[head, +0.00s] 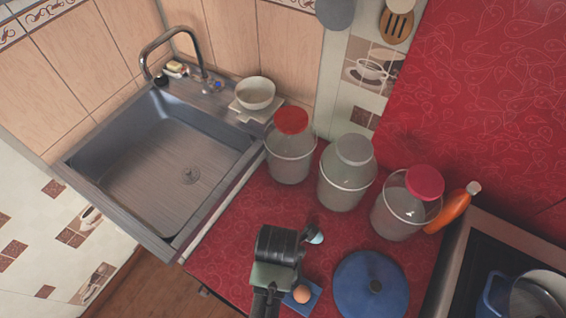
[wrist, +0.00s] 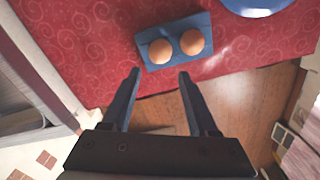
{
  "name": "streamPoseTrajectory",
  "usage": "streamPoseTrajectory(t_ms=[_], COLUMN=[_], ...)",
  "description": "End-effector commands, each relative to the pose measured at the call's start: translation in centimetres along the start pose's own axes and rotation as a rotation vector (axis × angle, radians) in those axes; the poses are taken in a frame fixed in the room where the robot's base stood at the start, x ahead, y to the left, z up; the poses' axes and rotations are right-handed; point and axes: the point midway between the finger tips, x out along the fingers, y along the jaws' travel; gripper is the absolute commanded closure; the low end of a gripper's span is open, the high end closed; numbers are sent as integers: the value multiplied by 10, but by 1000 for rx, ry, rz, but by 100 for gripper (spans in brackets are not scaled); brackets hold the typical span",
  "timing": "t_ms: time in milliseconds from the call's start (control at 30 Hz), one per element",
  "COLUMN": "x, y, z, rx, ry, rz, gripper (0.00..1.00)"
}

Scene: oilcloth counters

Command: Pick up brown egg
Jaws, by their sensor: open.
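Two brown eggs sit side by side on a small blue tray (wrist: 150,66) on the red counter. In the wrist view the left egg (wrist: 161,51) is just beyond my fingertips, and the right egg (wrist: 192,42) is a little farther off. In the head view one brown egg (head: 302,293) shows on the blue tray (head: 315,291); the other is hidden by my arm. My gripper (wrist: 158,74) is open and empty, its fingers apart, short of the tray in the wrist view and not touching the eggs.
A blue lid or pot (head: 371,287) stands right of the tray. Several lidded jars, such as the red-topped jar (head: 291,150), line the counter behind. A sink (head: 165,165) is at left, a stove (head: 500,265) at right. The counter's front edge is close to the tray.

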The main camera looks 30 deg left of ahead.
Motion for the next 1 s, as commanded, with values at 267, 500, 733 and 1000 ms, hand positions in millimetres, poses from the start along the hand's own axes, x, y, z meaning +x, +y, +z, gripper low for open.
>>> streamPoseTrajectory(t_ms=[267, 500, 733, 1000], x=[31, 53, 80, 84], y=[0, -1, -1, -1], z=[1, 3, 5, 5], rx=[2, 3, 3, 3], ry=[-2, 0, -1, -2], rz=[1, 0, 2, 3], gripper=[40, 40, 40, 40])
